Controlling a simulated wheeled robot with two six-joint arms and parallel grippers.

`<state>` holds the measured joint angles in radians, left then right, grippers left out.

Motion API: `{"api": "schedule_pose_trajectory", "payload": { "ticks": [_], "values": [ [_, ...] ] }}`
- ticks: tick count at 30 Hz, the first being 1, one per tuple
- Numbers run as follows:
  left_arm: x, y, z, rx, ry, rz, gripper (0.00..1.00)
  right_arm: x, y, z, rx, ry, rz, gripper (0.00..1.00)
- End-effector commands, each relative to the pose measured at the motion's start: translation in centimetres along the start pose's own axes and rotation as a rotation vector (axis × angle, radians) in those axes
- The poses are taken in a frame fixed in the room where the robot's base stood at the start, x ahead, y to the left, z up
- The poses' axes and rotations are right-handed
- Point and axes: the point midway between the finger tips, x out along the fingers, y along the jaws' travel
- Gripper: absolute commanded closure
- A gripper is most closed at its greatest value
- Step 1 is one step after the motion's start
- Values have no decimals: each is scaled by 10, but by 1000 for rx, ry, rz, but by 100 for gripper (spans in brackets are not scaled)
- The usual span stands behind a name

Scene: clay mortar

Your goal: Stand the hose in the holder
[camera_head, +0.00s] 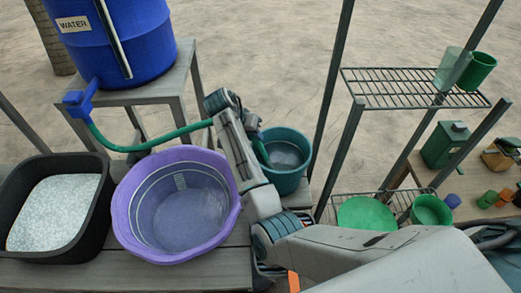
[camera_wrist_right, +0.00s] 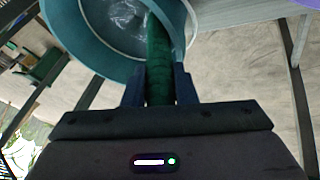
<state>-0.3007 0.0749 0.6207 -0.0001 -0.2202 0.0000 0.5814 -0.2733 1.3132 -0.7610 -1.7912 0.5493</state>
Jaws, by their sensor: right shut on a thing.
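The green hose (camera_head: 150,142) runs from the tap of the blue water barrel (camera_head: 135,40), passes behind my right arm, and comes out beyond it with its end pointing down into the teal bucket (camera_head: 293,180). My right gripper (camera_head: 252,128) is shut on the hose above the bucket's far left rim. In the right wrist view the hose (camera_wrist_right: 159,65) lies between the two fingers (camera_wrist_right: 158,88) and reaches over the bucket (camera_wrist_right: 85,45). I cannot tell which thing is the holder. My left gripper is not in view.
A purple basin (camera_head: 130,222) and a black tub (camera_head: 20,247) of pale grains stand on the grey bench left of my arm. A wire rack (camera_head: 400,88) with green containers stands to the right. Its posts rise near the bucket.

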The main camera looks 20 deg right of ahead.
Motion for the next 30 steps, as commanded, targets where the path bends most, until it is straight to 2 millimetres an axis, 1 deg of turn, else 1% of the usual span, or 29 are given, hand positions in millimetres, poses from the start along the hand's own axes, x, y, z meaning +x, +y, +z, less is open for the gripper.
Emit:
{"api": "schedule_pose_trajectory", "payload": {
  "ticks": [2,5,12,14,15,17,20,24,30],
  "values": [
    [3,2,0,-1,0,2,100,-1,1,0,-1,-3,1,93],
    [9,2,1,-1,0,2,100,-13,4,-5,1,-1,-1,93],
    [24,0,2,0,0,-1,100,-56,20,-24,2,2,-2,93],
    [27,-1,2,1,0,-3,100,-65,24,-27,2,1,-2,93],
    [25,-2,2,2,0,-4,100,-72,26,-30,1,0,-1,93],
    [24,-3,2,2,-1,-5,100,-80,29,-33,0,-1,-1,93],
    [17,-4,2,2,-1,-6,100,-93,32,-38,-1,-1,0,93],
    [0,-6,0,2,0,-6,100,-112,35,-45,-1,-2,1,93],
    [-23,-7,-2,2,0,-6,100,-134,34,-52,-2,-1,1,93]
  ]
}}
